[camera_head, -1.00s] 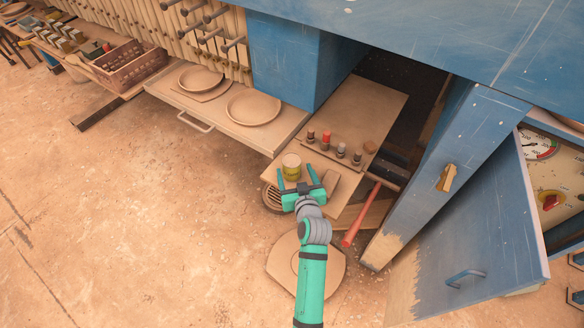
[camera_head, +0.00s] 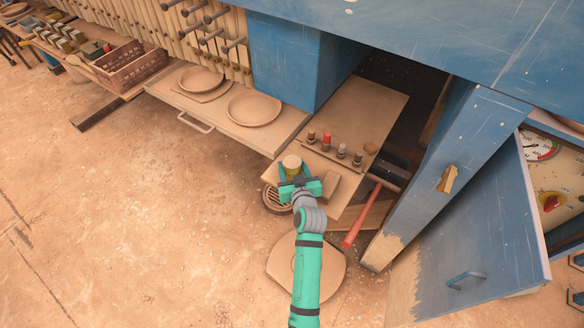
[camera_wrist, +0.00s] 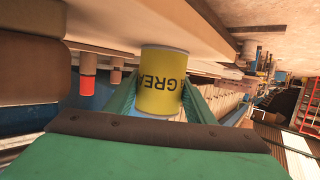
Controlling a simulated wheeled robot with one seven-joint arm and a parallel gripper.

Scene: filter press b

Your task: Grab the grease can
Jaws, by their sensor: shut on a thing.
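The grease can (camera_head: 292,162) is a small yellow can with a pale lid. It stands at the near left end of the wooden shelf board (camera_head: 370,100). In the wrist view the can (camera_wrist: 162,80) shows a yellow label with dark letters reading "GREA". My green gripper (camera_head: 293,175) is shut on the can, with one finger on each side of it. The fingers (camera_wrist: 160,103) also show close against both sides of the can in the wrist view. The can's lower part is hidden by the gripper in the head view.
A rack with several small bottles (camera_head: 333,148) stands just behind the can. A red-handled hammer (camera_head: 361,213) lies to the right. A drawer top with two plates (camera_head: 254,108) is at left. An open blue door (camera_head: 470,230) stands at right.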

